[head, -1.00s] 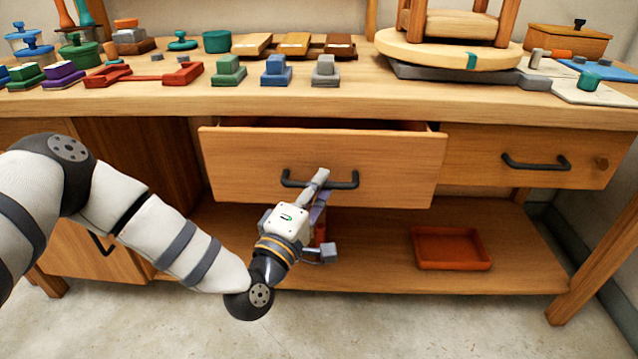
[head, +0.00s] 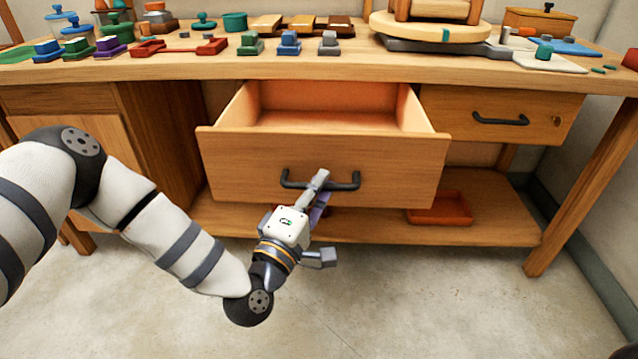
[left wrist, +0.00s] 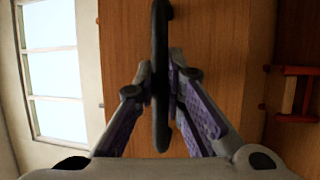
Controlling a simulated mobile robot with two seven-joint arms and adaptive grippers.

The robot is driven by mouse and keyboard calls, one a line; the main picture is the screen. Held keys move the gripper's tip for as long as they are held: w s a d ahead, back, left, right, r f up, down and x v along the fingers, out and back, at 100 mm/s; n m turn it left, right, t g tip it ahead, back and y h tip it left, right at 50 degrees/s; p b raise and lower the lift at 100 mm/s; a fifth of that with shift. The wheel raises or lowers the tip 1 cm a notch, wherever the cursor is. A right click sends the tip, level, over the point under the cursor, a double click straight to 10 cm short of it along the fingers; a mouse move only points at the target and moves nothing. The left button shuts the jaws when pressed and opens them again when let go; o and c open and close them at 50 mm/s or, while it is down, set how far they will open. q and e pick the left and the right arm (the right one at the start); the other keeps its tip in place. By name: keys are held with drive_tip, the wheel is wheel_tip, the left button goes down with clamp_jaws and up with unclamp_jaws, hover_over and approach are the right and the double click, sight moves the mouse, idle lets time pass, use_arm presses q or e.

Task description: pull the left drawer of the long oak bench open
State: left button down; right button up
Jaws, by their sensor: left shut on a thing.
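The long oak bench (head: 330,68) stands before me. Its left drawer (head: 250,160) is pulled well out, and its empty orange-brown inside shows from above. The drawer has a dark bar handle (head: 345,183) on its front. My left gripper (head: 318,182) is shut on this handle, near its middle. In the left wrist view the dark handle (left wrist: 160,60) runs between the two fingers (left wrist: 160,85), with the wooden drawer front behind it. My right gripper is not in view.
A second drawer (head: 490,118) to the right is closed. An orange-red tray (head: 441,208) lies on the lower shelf (head: 480,228). Several stamps, jars and blocks stand on the bench top, with a round wooden turntable (head: 430,28). The floor in front is clear.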

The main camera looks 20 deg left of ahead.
use_arm(q)
drive_tip(key=c, duration=1.9)
unclamp_jaws()
drive_tip(key=v, duration=1.2)
drive_tip(key=shift+f, duration=0.1)
